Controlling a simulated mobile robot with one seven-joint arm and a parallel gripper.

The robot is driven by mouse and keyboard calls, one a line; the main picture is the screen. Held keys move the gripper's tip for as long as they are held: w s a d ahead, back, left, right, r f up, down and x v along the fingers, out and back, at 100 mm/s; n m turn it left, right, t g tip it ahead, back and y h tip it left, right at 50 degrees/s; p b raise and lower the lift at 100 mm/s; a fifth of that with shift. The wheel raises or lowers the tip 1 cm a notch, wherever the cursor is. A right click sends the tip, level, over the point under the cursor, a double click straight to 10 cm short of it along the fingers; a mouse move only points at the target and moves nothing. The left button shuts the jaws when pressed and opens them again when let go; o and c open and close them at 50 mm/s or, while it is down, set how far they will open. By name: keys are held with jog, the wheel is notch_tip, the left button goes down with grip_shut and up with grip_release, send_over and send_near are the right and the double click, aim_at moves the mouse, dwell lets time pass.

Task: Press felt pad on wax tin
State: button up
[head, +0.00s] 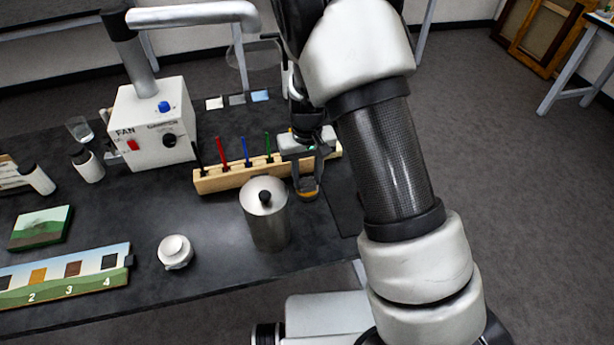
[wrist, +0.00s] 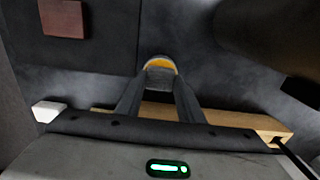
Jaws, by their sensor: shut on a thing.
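My gripper (head: 306,178) points down at the table, just right of the metal canister and at the front of the wooden rack. Its fingers (wrist: 160,98) are closed on a small grey piece, which appears to be the felt pad (wrist: 160,77). An amber surface, apparently the wax tin (wrist: 161,64), shows as a crescent just beyond the pad; the wax tin also shows under the fingers in the head view (head: 308,194). The pad covers much of the amber. Whether they touch is hard to tell. The fingers hide most of the pad in the head view.
The wooden rack (head: 230,180) with several coloured sticks stands close behind the gripper. A lidded metal canister (head: 266,222) stands close to its left. A white fan box (head: 152,125) and small white jar (head: 175,251) are farther left. A reddish-brown block (wrist: 63,18) lies on a dark mat.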

aim_at(307, 182)
jog(key=shift+r+p, duration=2.35)
jog(key=shift+r, duration=1.15)
